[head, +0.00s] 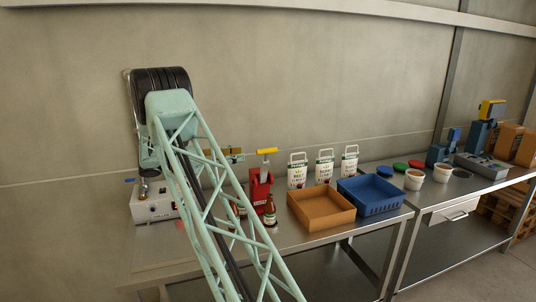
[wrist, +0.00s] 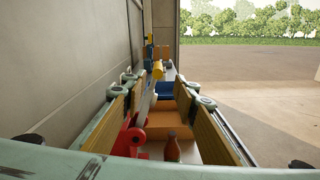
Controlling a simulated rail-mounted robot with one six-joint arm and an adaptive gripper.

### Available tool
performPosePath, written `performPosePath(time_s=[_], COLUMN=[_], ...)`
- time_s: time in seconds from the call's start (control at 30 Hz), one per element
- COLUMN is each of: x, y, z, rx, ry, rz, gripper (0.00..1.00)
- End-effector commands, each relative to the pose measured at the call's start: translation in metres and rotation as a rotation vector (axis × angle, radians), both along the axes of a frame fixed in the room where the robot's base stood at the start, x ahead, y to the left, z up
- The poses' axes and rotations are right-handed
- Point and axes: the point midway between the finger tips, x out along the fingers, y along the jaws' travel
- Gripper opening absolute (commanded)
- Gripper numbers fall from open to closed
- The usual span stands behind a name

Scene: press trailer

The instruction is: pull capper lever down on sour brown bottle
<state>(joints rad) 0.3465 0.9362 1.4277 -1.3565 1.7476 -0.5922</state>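The red capper (head: 261,190) stands on the near table, with its yellow lever handle (head: 267,151) raised at the top. A brown bottle (head: 270,212) with a pale label stands upright at its front; I cannot read the label or tell whether it is under the capper head. A second brown bottle (head: 241,206) is partly hidden behind my arm. My gripper (head: 238,154) is just left of the handle, at about its height. In the wrist view my gripper (wrist: 160,88) is open and empty, its tan-padded fingers apart. A yellow piece beyond the fingertips (wrist: 158,70) looks like the handle.
An orange tray (head: 320,208) and a blue crate (head: 371,195) stand right of the capper, with white bags (head: 325,168) behind. A white device (head: 153,204) is at the left. The wall (head: 70,110) runs close behind. The table's front strip is clear.

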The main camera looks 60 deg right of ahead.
Motion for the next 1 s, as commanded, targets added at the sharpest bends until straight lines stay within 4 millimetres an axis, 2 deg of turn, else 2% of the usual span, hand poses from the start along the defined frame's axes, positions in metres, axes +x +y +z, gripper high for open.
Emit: performPosePath(time_s=[0.13,0.67,1.0], x=[0.003,0.003,-0.011], y=[-0.005,-0.007,-0.025], z=[-0.006,-0.007,-0.007], rx=[-0.009,-0.011,-0.011], ry=[0.017,0.021,0.022], rz=[0.0,0.001,-0.001], gripper=[0.27,0.27,0.27])
